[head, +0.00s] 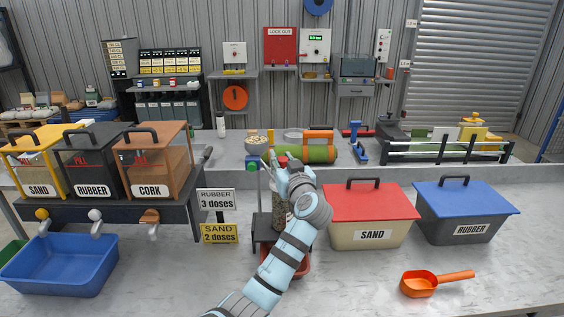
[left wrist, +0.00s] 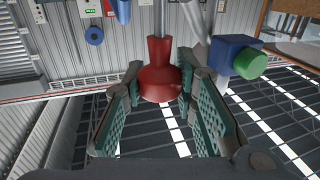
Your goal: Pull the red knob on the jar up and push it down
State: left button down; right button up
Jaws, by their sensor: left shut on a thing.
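The jar (head: 279,207) stands near the middle of the bench in the head view, with speckled contents showing through its clear wall. My left forearm and wrist hide much of it. The red knob (head: 282,161) is at its top, mostly covered by my left gripper (head: 276,166). In the left wrist view, the red knob (left wrist: 160,82) has a wide body and a narrower neck. It sits between the two green-padded fingers of my left gripper (left wrist: 161,84), which are shut on it near their tips. My right gripper is not in view.
A dark stand and a red bowl (head: 304,265) are under the jar. Sand (head: 370,236) and rubber (head: 465,228) bins stand right, an orange scoop (head: 421,285) in front. Labelled dispensers and a blue tray (head: 60,272) are left. The front right bench is mostly clear.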

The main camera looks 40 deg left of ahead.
pick_arm(q)
notch_tip(320, 180, down, 2)
jog(key=shift+f+b, duration=0.1)
jog(key=shift+b, duration=0.35)
jog(key=c, duration=1.3)
grip_release()
jog(key=shift+d+r, duration=0.1)
jog(key=shift+r, duration=0.1)
jog(key=v, duration=1.2)
